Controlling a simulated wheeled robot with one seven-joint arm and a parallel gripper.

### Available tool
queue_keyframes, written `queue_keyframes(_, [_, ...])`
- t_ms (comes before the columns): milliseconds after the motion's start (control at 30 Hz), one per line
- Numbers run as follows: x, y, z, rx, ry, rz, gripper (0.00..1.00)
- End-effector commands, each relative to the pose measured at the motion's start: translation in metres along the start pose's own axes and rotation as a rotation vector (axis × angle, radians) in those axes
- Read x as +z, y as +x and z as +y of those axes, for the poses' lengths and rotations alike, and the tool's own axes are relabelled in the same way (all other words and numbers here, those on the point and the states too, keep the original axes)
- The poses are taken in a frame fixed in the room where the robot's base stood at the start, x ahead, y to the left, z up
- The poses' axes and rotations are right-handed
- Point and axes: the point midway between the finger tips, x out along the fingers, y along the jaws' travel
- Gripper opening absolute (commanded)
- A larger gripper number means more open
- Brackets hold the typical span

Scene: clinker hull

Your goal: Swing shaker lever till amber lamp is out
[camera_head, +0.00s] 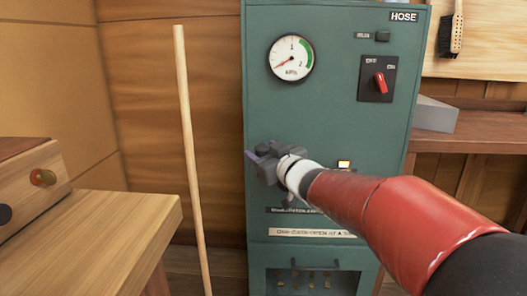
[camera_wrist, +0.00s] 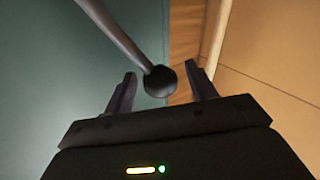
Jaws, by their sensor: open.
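The shaker lever, a grey rod with a dark ball knob (camera_wrist: 160,81), comes down from the upper left in the wrist view. Its knob sits between the two fingers of my gripper (camera_wrist: 162,76), with a gap on each side. My gripper (camera_head: 260,163) is open at the left front of the green cabinet (camera_head: 330,115). In the head view the gripper and arm hide most of the lever. The amber lamp (camera_head: 343,165) shows a bright yellowish glow on the cabinet front, just above my arm.
The cabinet carries a round gauge (camera_head: 291,58), a red rotary switch (camera_head: 380,82) and a HOSE label (camera_head: 404,17). A pale wooden pole (camera_head: 188,140) leans at the left. A wooden bench (camera_head: 110,225) stands at the lower left. A brush (camera_head: 451,35) hangs at the upper right.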

Motion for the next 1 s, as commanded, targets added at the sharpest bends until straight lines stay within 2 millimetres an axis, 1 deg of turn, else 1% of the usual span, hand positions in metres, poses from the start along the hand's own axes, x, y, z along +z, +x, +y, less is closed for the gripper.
queue_keyframes(100, [0.0000, 0.0068, -0.0005, -0.001, -0.001, 0.000, 0.56])
queue_keyframes(367, [-0.0001, 0.0078, -0.0003, 0.000, 0.000, 0.000, 0.56])
queue_keyframes(700, [0.0000, 0.0075, -0.0002, 0.000, 0.000, 0.000, 0.12])
queue_keyframes(800, [0.0001, 0.0075, -0.0003, 0.000, 0.000, 0.000, 0.00])
queue_keyframes(1000, [0.0001, 0.0068, 0.0008, 0.001, 0.007, 0.004, 0.00])
